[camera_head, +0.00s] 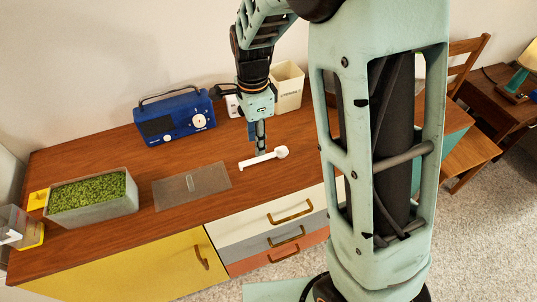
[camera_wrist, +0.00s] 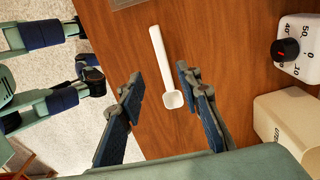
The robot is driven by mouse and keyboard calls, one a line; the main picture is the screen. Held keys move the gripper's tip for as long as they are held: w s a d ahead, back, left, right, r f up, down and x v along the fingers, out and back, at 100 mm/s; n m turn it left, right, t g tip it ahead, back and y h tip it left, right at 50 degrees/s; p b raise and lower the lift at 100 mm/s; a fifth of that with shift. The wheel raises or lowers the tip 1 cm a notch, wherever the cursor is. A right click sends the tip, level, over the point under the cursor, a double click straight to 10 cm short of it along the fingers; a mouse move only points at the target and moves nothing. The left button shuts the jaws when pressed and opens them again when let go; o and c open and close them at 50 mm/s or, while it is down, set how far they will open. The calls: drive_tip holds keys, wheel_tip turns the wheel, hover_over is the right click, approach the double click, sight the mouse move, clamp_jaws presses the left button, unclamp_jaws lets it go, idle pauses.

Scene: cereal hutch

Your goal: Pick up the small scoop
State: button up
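The small scoop (camera_head: 264,158) is white with a long straight handle and a small cupped end. It lies on the brown wooden top of the cabinet, near its front edge in the head view. In the wrist view the scoop (camera_wrist: 163,70) lies with its cup between the fingers as seen in the picture and its handle pointing up and away. My gripper (camera_head: 260,148) points down over the scoop; in the wrist view my gripper (camera_wrist: 158,88) has its two blue-padded fingers wide apart with nothing held. The exact height above the scoop is hard to tell.
A blue radio (camera_head: 174,117), a cream bin (camera_head: 287,88) and a white timer with a black knob (camera_wrist: 285,49) stand behind. A translucent mat (camera_head: 192,186) lies left of the scoop, and a planter (camera_head: 93,198) stands farther left. Wood around the scoop is clear.

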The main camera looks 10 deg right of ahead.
sight(258, 158)
drive_tip(key=f, duration=0.7)
drive_tip(key=shift+w+f, duration=0.15)
drive_tip(key=shift+w, duration=0.1)
drive_tip(key=shift+c, duration=0.7)
clamp_jaws()
